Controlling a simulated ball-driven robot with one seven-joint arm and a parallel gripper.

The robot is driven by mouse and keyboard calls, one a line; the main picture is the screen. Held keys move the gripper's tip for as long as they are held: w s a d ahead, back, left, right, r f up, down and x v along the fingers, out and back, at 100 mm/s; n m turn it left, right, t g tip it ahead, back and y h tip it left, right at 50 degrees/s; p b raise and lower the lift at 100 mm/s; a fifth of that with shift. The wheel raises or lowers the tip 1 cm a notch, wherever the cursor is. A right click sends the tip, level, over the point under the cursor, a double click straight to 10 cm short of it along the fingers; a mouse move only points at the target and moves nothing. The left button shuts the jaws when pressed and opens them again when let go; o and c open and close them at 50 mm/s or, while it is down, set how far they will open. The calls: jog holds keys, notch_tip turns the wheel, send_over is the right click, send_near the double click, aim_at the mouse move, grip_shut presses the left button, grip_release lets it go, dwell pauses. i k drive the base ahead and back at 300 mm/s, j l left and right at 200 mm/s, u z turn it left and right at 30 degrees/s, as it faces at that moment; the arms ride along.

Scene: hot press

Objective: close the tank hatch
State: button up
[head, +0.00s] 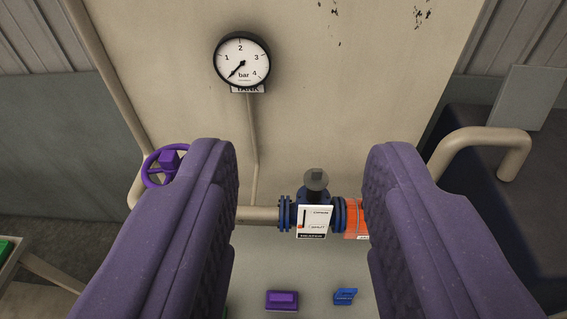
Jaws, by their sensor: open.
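I cannot make out a tank hatch for certain in the head view. A round pressure gauge (242,60) marked in bar, with a partly hidden label below it that seems to read "TANK", is on an upright beige panel (350,110). Its needle points to the lower left, below 1. My gripper (302,150) is open, with its two purple fingers wide apart and nothing between them. The fingers point toward the panel and hide part of the pipework and the panel's lower part.
A purple handwheel (153,168) is partly behind the left finger. A beige pipe (258,215) leads to a blue valve (314,195) with a white tag and an orange section (355,218). Small purple (282,299) and blue (345,296) pieces are low. A bent beige pipe (480,137) is at right.

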aim_at(527, 94)
jog(key=l+z, duration=0.1)
jog(key=z, duration=1.4)
jog(key=i+l+z, duration=0.35)
jog(key=l, duration=0.35)
jog(key=i+l+z, duration=0.3)
jog(key=l, duration=0.3)
jog(key=i+l+z, duration=0.35)
jog(key=i+l, duration=0.15)
jog(key=i+l+z, duration=0.15)
jog(key=i, duration=0.45)
jog(key=i+l+z, duration=0.15)
jog(key=i, duration=0.45)
jog(key=i+j+u, duration=0.15)
jog(key=i+u, duration=0.85)
jog(key=i+l+u, duration=0.2)
jog(key=i+u, duration=0.15)
jog(key=u, duration=0.15)
jog(key=i+j+u, duration=0.25)
jog(key=i+u, duration=0.2)
jog(key=i+j+u, duration=0.1)
jog(key=i+u, duration=0.75)
jog(key=i+l+u, duration=0.2)
jog(key=i+u, duration=0.25)
jog(key=i+j+u, duration=0.15)
jog(key=i+u, duration=0.55)
jog(key=u, duration=0.25)
jog(key=i+u, duration=0.45)
jog(key=k+l, duration=0.05)
jog(key=k, duration=0.05)
